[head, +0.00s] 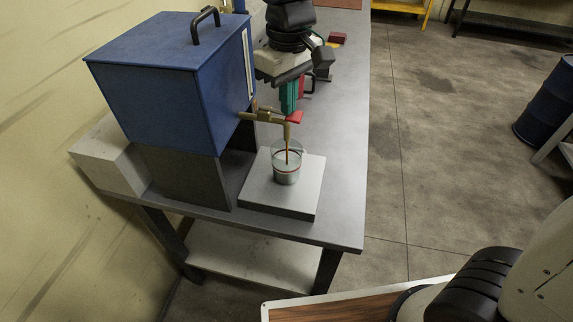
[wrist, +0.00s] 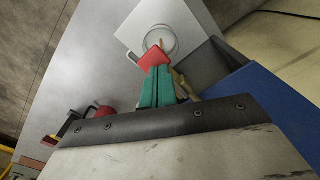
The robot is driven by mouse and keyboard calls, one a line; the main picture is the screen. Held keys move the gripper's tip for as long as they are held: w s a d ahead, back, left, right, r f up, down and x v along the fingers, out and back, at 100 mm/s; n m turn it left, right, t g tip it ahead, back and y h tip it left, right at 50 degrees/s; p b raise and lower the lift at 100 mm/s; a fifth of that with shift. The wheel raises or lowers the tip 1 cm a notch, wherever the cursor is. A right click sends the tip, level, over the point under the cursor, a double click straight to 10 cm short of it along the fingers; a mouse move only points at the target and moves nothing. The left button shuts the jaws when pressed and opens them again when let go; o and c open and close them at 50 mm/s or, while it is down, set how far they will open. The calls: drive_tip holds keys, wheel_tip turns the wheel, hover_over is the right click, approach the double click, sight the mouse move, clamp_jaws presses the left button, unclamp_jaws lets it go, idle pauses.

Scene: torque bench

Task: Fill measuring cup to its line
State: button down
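A clear measuring cup (head: 287,174) stands upright on a grey square plate (head: 262,199) under a brass spout (head: 287,132). A thin brown stream runs from the spout into the cup, and brown liquid shows inside. The fill line cannot be told apart clearly from the liquid. The cup's round rim also shows in the wrist view (wrist: 174,42). The tap has a red lever (head: 294,117). My gripper (head: 289,108) points down with its green fingers close together, just above the lever. In the wrist view the lever (wrist: 151,57) lies at the fingertips; whether they touch is unclear.
A blue tank (head: 165,100) on a dark stand fills the bench's left side, with a pale block (head: 107,160) beside it. Small red and dark items (head: 337,38) lie farther back. The bench (head: 335,170) is bare right of the plate. A blue drum (head: 545,105) stands far right.

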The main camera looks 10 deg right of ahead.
drive_tip(key=shift+r, duration=1.8)
drive_tip(key=shift+r, duration=2)
drive_tip(key=shift+f, duration=2.05)
